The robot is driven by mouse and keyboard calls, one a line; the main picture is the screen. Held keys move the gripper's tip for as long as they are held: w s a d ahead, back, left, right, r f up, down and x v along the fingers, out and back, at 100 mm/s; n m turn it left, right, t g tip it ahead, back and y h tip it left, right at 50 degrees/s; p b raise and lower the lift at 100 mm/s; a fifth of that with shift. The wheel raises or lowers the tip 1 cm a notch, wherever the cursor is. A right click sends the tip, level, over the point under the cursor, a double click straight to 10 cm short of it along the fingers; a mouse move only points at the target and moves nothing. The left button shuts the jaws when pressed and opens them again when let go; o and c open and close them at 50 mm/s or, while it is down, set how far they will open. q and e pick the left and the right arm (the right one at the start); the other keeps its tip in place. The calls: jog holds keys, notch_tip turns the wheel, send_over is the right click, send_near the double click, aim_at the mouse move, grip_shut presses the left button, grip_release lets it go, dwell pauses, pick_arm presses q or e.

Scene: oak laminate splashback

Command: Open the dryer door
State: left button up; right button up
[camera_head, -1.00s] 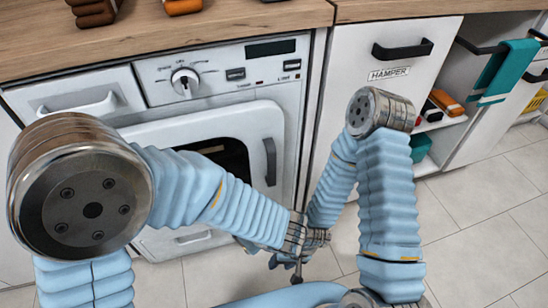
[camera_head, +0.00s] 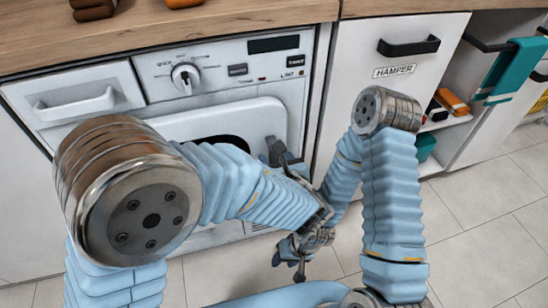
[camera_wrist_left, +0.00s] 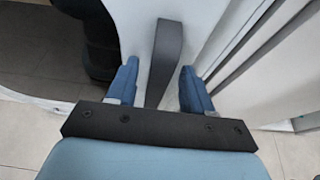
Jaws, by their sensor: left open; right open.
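The white dryer door (camera_head: 250,116) with its dark round window is on the front of the dryer and looks closed. Its dark upright handle is at the door's right side, and in the left wrist view the handle (camera_wrist_left: 165,58) stands between the two fingers. My left gripper (camera_head: 280,150) is open at the handle and covers most of it in the head view. In the left wrist view my left gripper (camera_wrist_left: 158,78) has a finger on each side of the handle, with gaps visible. My right gripper (camera_head: 298,264) is low in front of the dryer, away from the door, open and empty.
The dryer's knob (camera_head: 186,78) and a drawer (camera_head: 78,102) are above the door. A white hamper front (camera_head: 390,75) stands to the right, beside open shelves and a teal towel (camera_head: 511,70). The tiled floor (camera_head: 480,220) at right is clear.

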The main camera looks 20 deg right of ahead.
pick_arm(q)
jog(key=shift+w+f, duration=0.25)
jog(key=shift+w, duration=0.35)
grip_shut()
